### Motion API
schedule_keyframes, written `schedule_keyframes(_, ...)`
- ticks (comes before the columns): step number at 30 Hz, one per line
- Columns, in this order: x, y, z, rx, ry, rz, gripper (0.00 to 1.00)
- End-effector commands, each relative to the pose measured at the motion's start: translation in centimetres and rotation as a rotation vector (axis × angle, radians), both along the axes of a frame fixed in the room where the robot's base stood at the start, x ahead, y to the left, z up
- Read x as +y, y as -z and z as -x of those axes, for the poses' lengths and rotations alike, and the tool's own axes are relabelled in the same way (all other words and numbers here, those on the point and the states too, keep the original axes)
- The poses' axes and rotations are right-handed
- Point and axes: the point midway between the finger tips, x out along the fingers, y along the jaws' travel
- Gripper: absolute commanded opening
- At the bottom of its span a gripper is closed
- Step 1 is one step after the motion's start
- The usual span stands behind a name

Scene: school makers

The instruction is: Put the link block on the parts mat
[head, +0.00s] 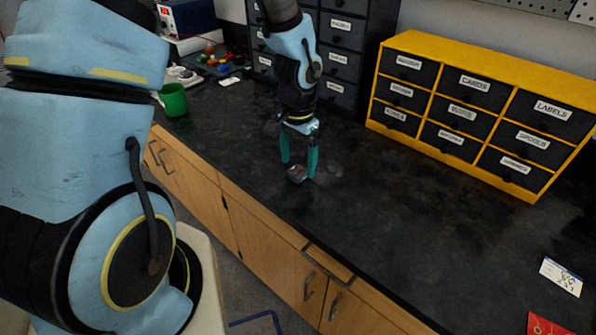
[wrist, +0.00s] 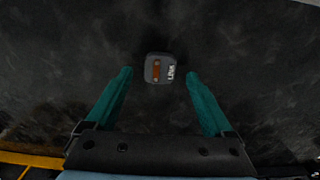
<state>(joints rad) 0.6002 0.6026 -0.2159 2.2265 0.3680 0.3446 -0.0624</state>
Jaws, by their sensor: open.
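The link block (head: 297,175) is a small dark grey block on the black worktop. In the wrist view the block (wrist: 151,77) shows an orange-brown patch and white lettering on its face. My gripper (head: 299,169) points down over it with its teal fingers open. In the wrist view the block lies between and slightly beyond the tips of my gripper (wrist: 159,73), with a gap on each side. I cannot make out the parts mat; a red flat piece (head: 546,325) shows only partly at the bottom right.
A yellow drawer cabinet (head: 452,149) stands at the back right and a black drawer unit (head: 342,68) behind my gripper. A green cup (head: 173,100) stands at the left. A white card (head: 561,277) lies at the right. The worktop (head: 385,220) right of the block is clear.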

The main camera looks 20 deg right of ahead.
Motion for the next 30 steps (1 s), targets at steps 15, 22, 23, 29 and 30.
schedule_keyframes(15, 0.1, 1.9, 0.1, 0.000, 0.000, 0.000, 0.78)
schedule_keyframes(22, 0.1, 1.9, 0.1, 0.001, 0.000, 0.000, 0.52)
schedule_keyframes(23, 0.1, 1.9, 0.1, 0.001, 0.000, 0.000, 0.48)
schedule_keyframes(29, 0.1, 1.8, 0.1, 0.001, -0.001, 0.000, 0.26)
schedule_keyframes(30, 0.1, 1.8, 0.1, 0.001, -0.001, 0.000, 0.21)
